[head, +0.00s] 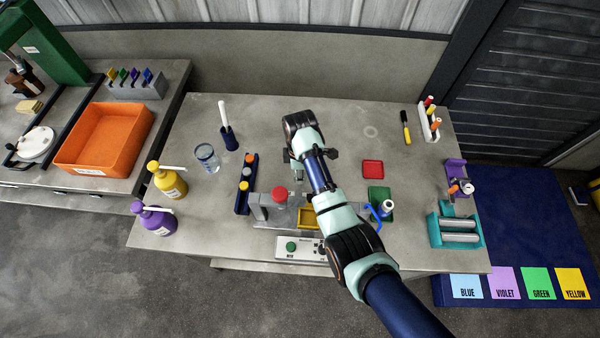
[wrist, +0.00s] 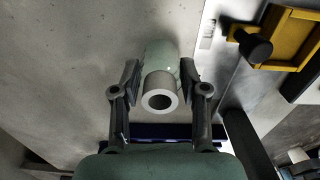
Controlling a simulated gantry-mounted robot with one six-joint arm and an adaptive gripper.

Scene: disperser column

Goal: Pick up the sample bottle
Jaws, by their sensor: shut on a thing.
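The sample bottle looks like a pale, translucent body (wrist: 160,58) with a grey ring-shaped end (wrist: 161,92) with a dark hole in it, in the middle of the wrist view. My gripper (wrist: 160,78) has one finger on each side of it and is shut on it. In the head view my arm covers this spot, so the bottle is hidden there. I cannot tell whether the bottle touches the table.
A yellow tray (head: 308,218) and a press-like stand with a red knob (head: 280,194) are close by. A blue rack (head: 242,197) stands left of it. The back of the table is mostly clear.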

